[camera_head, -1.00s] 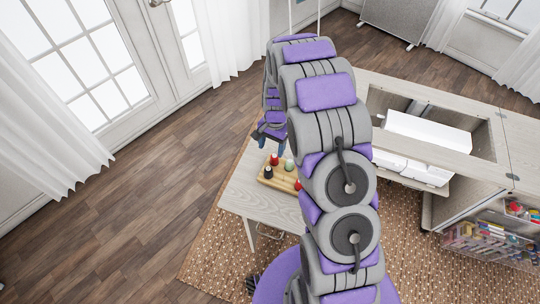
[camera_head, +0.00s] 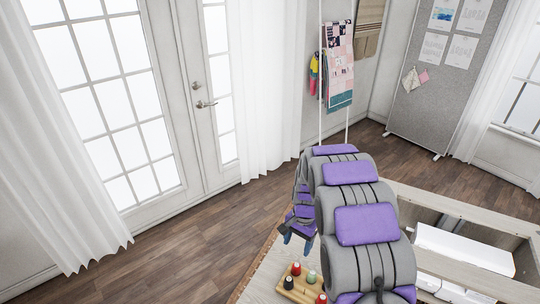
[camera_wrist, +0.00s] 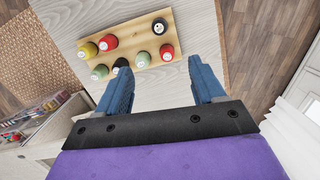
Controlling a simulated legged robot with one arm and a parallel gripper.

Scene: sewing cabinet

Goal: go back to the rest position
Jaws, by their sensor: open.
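My gripper (camera_wrist: 163,88) is open in the wrist view, its two blue fingers apart with nothing between them. It hangs above a pale wooden table (camera_wrist: 199,36). A wooden tray (camera_wrist: 126,47) with several thread spools lies on the table, ahead of the fingertips and apart from them. The spools are red, yellow, green and black. In the head view my gripper (camera_head: 297,242) is partly hidden behind my arm, above and near the tray (camera_head: 291,292). The tray is cut by the lower frame edge and partly covered by my arm.
A cabinet (camera_head: 510,241) with a recessed opening and a white object (camera_head: 465,248) stands to the right. White curtains (camera_head: 262,100) and glass doors (camera_head: 120,110) are behind on the left. The wooden floor (camera_head: 190,250) between is clear. A clear bin with colourful items (camera_wrist: 30,118) shows in the wrist view.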

